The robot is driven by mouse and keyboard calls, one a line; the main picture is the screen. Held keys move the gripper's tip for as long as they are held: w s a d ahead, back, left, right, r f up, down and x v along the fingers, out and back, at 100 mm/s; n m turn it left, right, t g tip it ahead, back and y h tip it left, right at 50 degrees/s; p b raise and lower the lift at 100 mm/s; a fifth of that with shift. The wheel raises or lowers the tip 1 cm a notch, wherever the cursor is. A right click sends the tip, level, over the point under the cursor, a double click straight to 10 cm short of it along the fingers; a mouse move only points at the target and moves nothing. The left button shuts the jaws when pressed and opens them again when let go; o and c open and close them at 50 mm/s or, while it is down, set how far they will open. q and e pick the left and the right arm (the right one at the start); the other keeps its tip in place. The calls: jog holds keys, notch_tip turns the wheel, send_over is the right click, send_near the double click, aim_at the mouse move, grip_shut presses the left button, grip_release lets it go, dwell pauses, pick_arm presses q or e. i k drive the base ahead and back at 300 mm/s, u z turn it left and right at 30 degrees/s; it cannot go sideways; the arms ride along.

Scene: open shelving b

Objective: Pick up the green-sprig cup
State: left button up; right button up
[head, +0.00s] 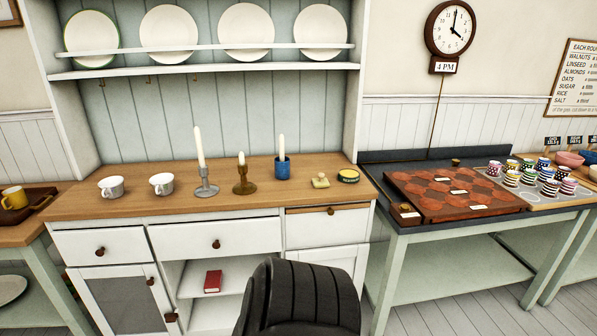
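Two white cups stand upright on the wooden top of the dresser, toward its left end. The left cup (111,187) and the right cup (162,183) are a short way apart. Both have faint greyish markings, too small for me to tell which one has the green sprig. Neither of my grippers is in the head view.
Right of the cups on the dresser top (145,207) stand a grey candlestick (205,188), a brass candlestick (243,184) and a blue cup with a candle (282,168). The front edge before the cups is clear. A black ribbed shape fills the bottom middle.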

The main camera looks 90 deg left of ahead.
aim_at(162, 184)
jog(key=u, duration=2.95)
jog(key=i, duration=1.1)
jog(key=u, duration=0.05)
